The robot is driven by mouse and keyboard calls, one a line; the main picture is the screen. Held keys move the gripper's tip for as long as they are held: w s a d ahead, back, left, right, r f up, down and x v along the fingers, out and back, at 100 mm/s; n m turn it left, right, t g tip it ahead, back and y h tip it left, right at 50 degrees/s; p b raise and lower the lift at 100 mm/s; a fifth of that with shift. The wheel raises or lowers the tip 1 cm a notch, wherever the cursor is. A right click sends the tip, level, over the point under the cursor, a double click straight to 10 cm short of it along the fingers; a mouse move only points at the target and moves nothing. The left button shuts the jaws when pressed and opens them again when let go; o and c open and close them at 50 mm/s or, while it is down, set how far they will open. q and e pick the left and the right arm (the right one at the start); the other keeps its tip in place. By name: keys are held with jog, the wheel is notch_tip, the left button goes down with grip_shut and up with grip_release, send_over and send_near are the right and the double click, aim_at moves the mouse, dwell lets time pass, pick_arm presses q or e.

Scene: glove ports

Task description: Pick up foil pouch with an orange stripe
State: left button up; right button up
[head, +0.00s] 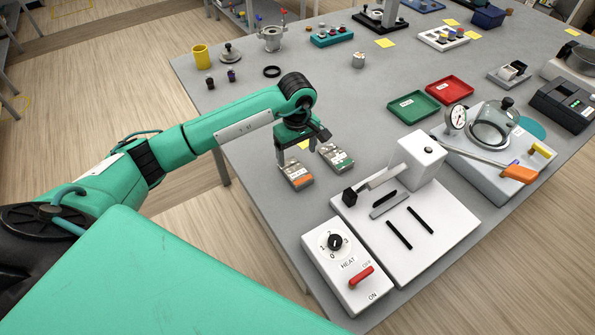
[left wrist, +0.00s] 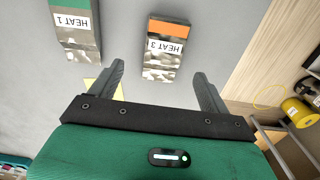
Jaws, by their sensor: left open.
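The foil pouch with an orange stripe (head: 297,176) lies on the grey table, to the left of a second pouch with a green stripe (head: 336,158). In the left wrist view the orange-striped pouch (left wrist: 165,47) carries a label "HEAT 3", and the green-striped pouch (left wrist: 78,27) carries "HEAT 1". My left gripper (head: 296,160) is open and empty, pointing down close to the orange-striped pouch. In the left wrist view its fingers (left wrist: 162,82) are spread wide, with the orange-striped pouch ahead between them. I cannot tell the exact height gap. My right gripper is not in view.
A white heat sealer (head: 436,235) with a control box (head: 346,259) stands in front and right of the pouches. Green (head: 413,107) and red (head: 450,91) trays lie behind to the right.

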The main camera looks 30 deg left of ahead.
aim_at(295, 169)
pick_arm(q)
jog(key=shift+f, duration=0.55)
jog(key=shift+s+f+p, duration=0.15)
jog(key=shift+f+p, duration=0.4)
jog(key=shift+p, duration=0.15)
notch_tip(295, 169, down, 3)
jog(key=shift+s+a+f+p, duration=0.1)
jog(key=shift+a+p, duration=0.05)
jog(key=shift+p, duration=0.75)
jog(key=shift+f, duration=0.5)
jog(key=c, duration=1.1)
